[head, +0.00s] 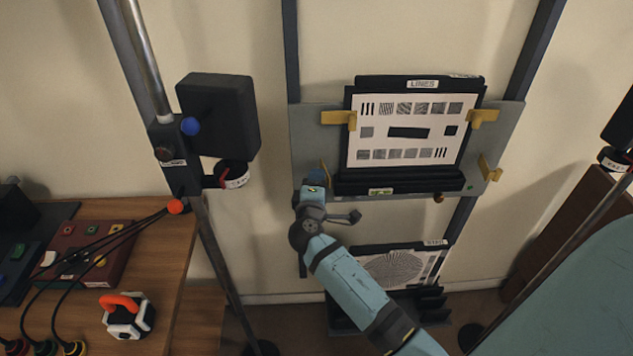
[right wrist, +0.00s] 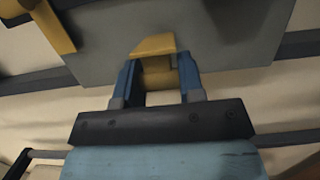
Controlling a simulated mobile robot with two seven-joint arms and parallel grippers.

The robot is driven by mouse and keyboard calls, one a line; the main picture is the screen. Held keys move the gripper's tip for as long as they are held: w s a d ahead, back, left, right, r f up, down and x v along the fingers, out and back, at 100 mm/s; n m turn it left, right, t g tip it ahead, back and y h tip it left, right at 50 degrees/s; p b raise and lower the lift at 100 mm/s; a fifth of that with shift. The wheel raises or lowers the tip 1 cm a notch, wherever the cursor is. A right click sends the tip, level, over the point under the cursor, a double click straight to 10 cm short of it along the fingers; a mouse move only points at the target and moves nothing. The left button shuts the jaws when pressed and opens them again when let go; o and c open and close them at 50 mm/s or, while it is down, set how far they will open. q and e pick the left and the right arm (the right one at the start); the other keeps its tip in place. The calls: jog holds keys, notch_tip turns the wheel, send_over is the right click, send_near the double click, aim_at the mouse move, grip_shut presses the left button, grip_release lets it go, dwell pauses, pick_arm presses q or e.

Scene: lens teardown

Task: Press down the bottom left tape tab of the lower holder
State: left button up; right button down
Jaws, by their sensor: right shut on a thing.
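The grey holder plate (head: 305,130) stands upright between dark rails and carries a white chart (head: 380,132) marked LINES. Yellow tabs show at its upper left (head: 338,118), upper right (head: 482,117) and lower right (head: 489,168). My right gripper (head: 317,178) is at the plate's bottom left corner and mostly covers the tab there. In the right wrist view its blue fingers are shut on the yellow bottom left tab (right wrist: 154,46), one on each side, at the grey plate (right wrist: 220,50). My left gripper is not in view.
A second chart (head: 392,268) with a round pattern sits in a dark rack below, behind my right arm. A black box (head: 218,113) on a stand is left of the plate. A wooden table (head: 185,262) with a cabled box and an orange-handled object is at left.

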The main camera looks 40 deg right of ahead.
jog(key=shift+s+d+r+n+t+y+p, duration=0.1)
jog(key=shift+s+d+n+t+y+p, duration=0.2)
jog(key=shift+d+n+t+y, duration=1.35)
jog(key=shift+s+d+n+g+y+p, duration=0.3)
jog(key=shift+d+n+y, duration=0.45)
jog(key=shift+n+y, duration=2.3)
jog(key=shift+s+d+r+n+t+y+p, duration=0.2)
jog(key=shift+d+n+t+y, duration=0.75)
jog(key=shift+y, duration=2.65)
jog(key=shift+d+f, duration=0.15)
jog(key=shift+d, duration=0.15)
jog(key=c, duration=0.7)
grip_release()
jog(key=shift+w+a+f, duration=0.1)
